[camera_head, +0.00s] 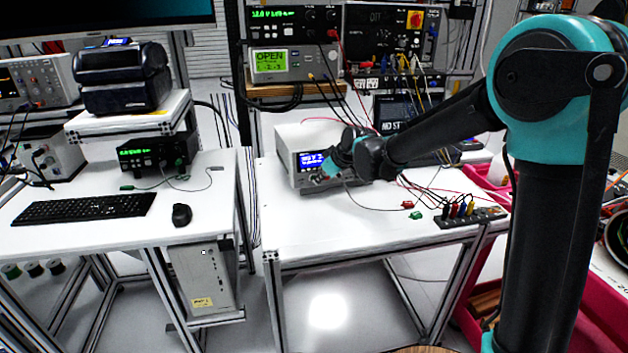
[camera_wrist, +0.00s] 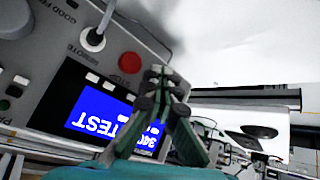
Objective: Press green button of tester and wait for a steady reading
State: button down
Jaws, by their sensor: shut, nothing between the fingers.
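The tester (camera_head: 285,150) is a pale box with a lit blue screen (camera_head: 312,160), standing at the back left of the middle bench. In the wrist view its front panel appears upside down, with the blue screen (camera_wrist: 95,115) showing "TEST" and partly covered digits. A red STOP button (camera_wrist: 129,87) lies beside the screen. My gripper (camera_wrist: 162,75) is shut and empty, its fingertips in front of the panel near the red button. I cannot make out a green button there; the fingers may hide it. Whether the fingertips touch the panel I cannot tell.
A grey cable plug (camera_wrist: 93,38) sticks out of the panel near the red button. The bench front (camera_head: 320,225) is clear. Stacked instruments (camera_head: 290,65) stand behind.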

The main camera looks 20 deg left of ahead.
jog(key=shift+s+d, duration=0.2)
jog(key=shift+s, duration=0.2)
jog(key=s+d, duration=0.2)
jog(key=s, duration=0.1)
jog(key=s+d, duration=0.1)
jog(key=shift+s+d+r, duration=0.25)
jog(key=shift+s+r, duration=0.1)
jog(key=shift+r, duration=0.05)
dwell(0.6)
